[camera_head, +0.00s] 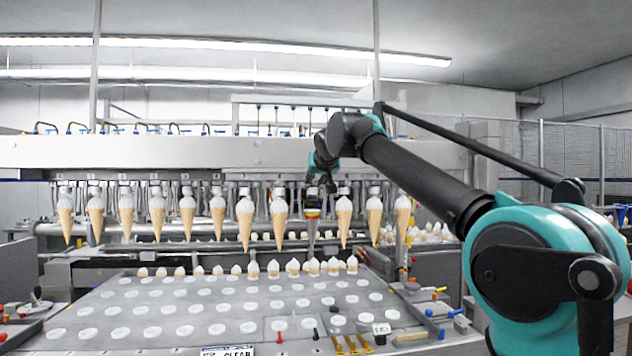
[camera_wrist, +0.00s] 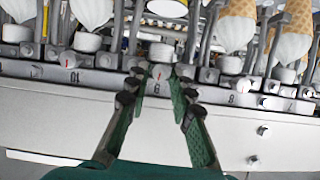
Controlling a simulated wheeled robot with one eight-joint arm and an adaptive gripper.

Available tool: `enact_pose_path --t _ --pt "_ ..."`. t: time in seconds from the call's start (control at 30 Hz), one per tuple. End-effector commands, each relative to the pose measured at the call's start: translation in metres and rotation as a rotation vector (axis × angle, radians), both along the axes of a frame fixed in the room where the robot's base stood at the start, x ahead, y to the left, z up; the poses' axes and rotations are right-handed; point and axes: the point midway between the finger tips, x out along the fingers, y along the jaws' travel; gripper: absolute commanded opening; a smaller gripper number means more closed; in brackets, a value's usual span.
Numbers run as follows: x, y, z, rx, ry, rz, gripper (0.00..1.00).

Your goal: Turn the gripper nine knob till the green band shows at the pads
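The row of cone grippers hangs along the machine. At the ninth position, between plates marked 10 and 8 in the wrist view, a small pale knob (camera_wrist: 161,72) with a red mark sits between my gripper's fingertips (camera_wrist: 160,78). The fingers lie close on either side of the knob; whether they touch it I cannot tell. I cannot make out green at the pads.
Ice cream cones (camera_head: 245,215) hang in the grippers on both sides, close to my gripper. Below lies a grey plate (camera_head: 205,345) with rows of round white discs and a row of small cones behind. A "CLEAN" sign (camera_head: 228,352) and small coloured tools lie in front.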

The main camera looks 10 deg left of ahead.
Motion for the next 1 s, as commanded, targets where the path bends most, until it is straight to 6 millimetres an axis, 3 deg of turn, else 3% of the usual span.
enact_pose_path --t 0.1,0.47,1.0 --pt "0.0 0.0 0.0 0.0 0.0 0.0 0.39" --pt "-0.005 -0.001 0.002 0.001 -0.001 0.001 0.39" --pt "-0.09 -0.026 0.038 -0.001 0.0 0.001 0.39"
